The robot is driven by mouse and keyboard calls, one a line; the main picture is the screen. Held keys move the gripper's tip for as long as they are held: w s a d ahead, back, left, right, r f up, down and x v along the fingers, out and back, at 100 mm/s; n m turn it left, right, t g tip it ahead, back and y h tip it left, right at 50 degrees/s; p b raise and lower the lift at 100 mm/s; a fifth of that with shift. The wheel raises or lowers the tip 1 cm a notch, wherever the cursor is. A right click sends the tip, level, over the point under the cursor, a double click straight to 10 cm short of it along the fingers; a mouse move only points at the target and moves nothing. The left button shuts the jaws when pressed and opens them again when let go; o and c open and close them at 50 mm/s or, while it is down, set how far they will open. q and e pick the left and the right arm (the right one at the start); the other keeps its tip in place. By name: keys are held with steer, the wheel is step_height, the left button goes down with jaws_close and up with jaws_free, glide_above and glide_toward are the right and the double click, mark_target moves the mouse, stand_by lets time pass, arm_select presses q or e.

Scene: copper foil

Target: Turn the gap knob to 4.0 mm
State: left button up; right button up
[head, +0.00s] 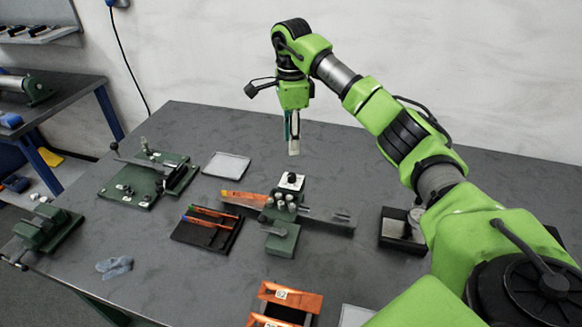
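The gap knob (291,178) is a small black knob on a white dial plate. It sits on top of a green roller device (279,216) near the middle of the table. The dial marks are too small to read. My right gripper (293,149) hangs pointing down, above and behind the knob in the picture, apart from it. Its fingers overlap in this view, so their spacing is hidden. I see nothing held in it. My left gripper is out of view.
A copper strip (243,199) lies at the device's left, and a grey rail extends right. A black tray (207,230) with pens, a lever tool (148,177), a pale tray (227,165) and a gauge box (402,231) stand around. The table's back right is clear.

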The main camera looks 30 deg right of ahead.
steer(key=p, duration=0.1)
glide_above(292, 175)
step_height(292, 175, down, 6)
steer(key=shift+s+a+r, duration=0.15)
steer(key=shift+r, duration=0.05)
step_height(292, 175, down, 5)
steer(key=shift+f+p, duration=0.15)
steer(key=shift+p, duration=0.4)
steer(key=shift+f, duration=0.5)
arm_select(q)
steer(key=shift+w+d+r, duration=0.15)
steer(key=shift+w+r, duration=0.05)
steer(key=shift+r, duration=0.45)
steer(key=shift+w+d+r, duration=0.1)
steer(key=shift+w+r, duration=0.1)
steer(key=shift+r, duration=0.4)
arm_select(e)
jaws_close()
